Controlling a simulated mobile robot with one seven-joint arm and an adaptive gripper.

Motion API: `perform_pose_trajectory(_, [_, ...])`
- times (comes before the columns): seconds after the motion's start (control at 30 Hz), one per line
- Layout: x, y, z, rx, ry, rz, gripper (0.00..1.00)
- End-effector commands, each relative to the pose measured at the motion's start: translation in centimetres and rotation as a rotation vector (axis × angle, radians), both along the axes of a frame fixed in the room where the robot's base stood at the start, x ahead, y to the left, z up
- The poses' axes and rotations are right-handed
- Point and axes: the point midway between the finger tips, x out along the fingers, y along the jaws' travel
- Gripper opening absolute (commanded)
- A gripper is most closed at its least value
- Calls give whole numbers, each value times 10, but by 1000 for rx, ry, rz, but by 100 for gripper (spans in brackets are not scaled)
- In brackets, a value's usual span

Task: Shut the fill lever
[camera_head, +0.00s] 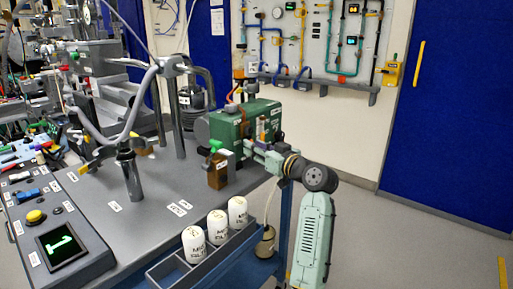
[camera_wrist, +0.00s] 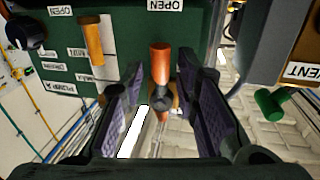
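The green valve box (camera_head: 235,122) stands on the grey bench, and its panel (camera_wrist: 125,30) fills the top of the wrist view. An orange-copper lever (camera_wrist: 160,62) points out of the panel between my fingertips. A second, yellow-orange lever (camera_wrist: 92,40) is left of it. I cannot read which lever is marked fill; two OPEN labels show above. My gripper (camera_wrist: 159,95) is open, with its purple-padded fingers on either side of the copper lever, apparently not touching it. In the head view my gripper (camera_head: 262,150) is at the box's right face, partly hidden.
A brown block with a green handle (camera_wrist: 271,104) and a VENT label is at right in the wrist view. A black knob (camera_wrist: 25,32) is at left. Three white bottles (camera_head: 194,244) stand in a tray along the bench's front edge. The floor at right is clear.

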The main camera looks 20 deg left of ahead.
Motion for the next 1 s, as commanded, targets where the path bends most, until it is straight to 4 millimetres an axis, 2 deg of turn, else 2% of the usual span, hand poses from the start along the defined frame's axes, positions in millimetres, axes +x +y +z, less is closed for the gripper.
perform_pose_trajectory(0.4, [0, 0, 0, 0, 0, 0, 0])
perform_pose_trajectory(1.0, [0, 0, 0, 0, 2, 0, 0])
